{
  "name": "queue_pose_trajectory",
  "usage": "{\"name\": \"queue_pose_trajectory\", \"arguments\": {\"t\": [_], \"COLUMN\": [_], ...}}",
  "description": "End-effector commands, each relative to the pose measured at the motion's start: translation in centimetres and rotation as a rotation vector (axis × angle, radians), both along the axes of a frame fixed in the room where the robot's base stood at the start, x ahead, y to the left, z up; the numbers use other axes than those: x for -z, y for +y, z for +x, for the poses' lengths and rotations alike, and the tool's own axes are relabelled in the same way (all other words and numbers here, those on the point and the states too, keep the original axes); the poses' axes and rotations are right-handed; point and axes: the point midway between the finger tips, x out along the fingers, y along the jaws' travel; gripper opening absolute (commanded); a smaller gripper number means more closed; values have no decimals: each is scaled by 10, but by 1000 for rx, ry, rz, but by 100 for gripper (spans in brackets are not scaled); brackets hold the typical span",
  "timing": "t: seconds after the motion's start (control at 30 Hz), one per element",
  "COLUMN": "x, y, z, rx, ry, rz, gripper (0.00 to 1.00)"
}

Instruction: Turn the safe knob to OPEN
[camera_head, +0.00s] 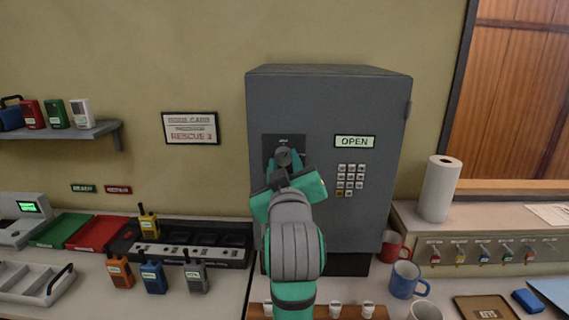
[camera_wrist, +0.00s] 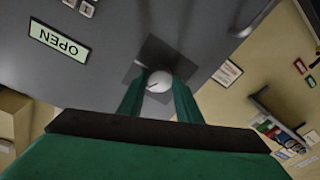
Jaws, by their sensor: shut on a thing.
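The grey safe (camera_head: 325,100) stands on the counter against the wall, its door closed as far as I can tell. Its display (camera_head: 354,142) reads OPEN, and the same display (camera_wrist: 58,42) shows upside down in the wrist view. The round knob (camera_head: 284,156) sits on a dark square plate left of the display. In the wrist view the knob (camera_wrist: 159,82) is pale grey with a dark pointer line. My gripper (camera_head: 283,165) is at the plate, its two green fingers (camera_wrist: 158,98) shut on the knob from either side. My wrist hides the plate's lower part.
A keypad (camera_head: 350,179) is below the display. A red mug (camera_head: 392,246) and a blue mug (camera_head: 406,279) stand right of the safe. Small white cups are below my arm. Radios and a charger (camera_head: 190,245) fill the left counter.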

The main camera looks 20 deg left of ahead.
Motion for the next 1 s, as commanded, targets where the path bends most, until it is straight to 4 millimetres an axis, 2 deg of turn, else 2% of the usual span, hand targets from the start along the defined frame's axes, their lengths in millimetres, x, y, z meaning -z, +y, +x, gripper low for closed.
{"name": "queue_pose_trajectory", "arguments": {"t": [0.7, 1.0], "x": [1, 1], "y": [4, 3], "z": [-1, -1], "rx": [-4, -2], "ry": [185, 246], "rz": [649, 863], "gripper": [9, 9]}}
